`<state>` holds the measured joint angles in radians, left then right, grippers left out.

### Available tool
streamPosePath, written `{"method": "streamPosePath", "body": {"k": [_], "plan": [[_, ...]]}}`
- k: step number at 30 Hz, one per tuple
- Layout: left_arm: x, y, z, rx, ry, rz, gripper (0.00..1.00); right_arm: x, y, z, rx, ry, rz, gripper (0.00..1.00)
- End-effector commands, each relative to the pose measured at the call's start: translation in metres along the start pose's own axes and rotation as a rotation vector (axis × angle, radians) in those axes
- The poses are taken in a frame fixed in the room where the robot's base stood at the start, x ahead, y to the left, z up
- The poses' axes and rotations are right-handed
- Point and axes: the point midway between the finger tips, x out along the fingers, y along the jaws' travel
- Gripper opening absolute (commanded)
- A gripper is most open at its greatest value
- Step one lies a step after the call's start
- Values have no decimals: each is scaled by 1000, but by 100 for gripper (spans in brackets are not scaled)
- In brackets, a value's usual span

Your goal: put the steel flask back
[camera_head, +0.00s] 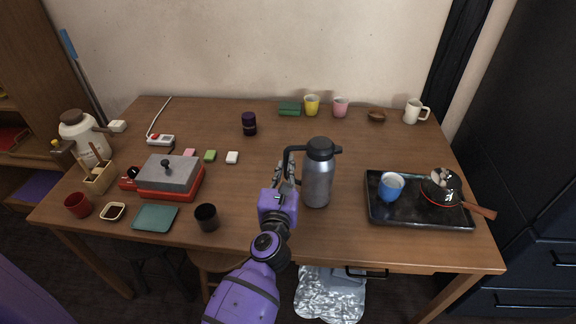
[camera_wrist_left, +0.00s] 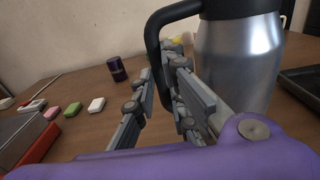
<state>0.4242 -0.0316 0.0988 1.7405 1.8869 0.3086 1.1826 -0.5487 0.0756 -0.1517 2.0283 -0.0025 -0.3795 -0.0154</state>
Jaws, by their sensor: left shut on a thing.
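The steel flask (camera_head: 317,184) is a silver jug with a black lid and a black handle on its left side. It is upright at the middle of the wooden table; I cannot tell whether its base touches the top. My left gripper (camera_head: 286,174) is shut on the flask's handle, and its purple wrist is just left of the body. In the left wrist view the flask (camera_wrist_left: 240,60) fills the upper right, with the handle running down between the gripper fingers (camera_wrist_left: 165,95). My right gripper is not in view.
A red and grey grill (camera_head: 168,178) and a black cup (camera_head: 207,217) are to the left. The tabletop behind the flask is mostly clear up to the cups at the back.

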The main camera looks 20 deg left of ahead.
Motion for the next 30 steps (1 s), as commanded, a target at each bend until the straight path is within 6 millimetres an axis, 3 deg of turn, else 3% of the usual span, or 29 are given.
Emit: {"method": "streamPosePath", "body": {"k": [13, 14, 17, 30], "plan": [[1, -1, -2, -7, -10, -2, 0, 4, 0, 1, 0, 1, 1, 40], [0, 0, -6, -2, -2, 0, 16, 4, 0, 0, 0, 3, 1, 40], [0, 0, -5, -2, -3, 0, 29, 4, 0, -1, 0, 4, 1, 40], [-5, 0, -2, -2, -2, 0, 31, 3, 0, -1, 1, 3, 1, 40]]}}
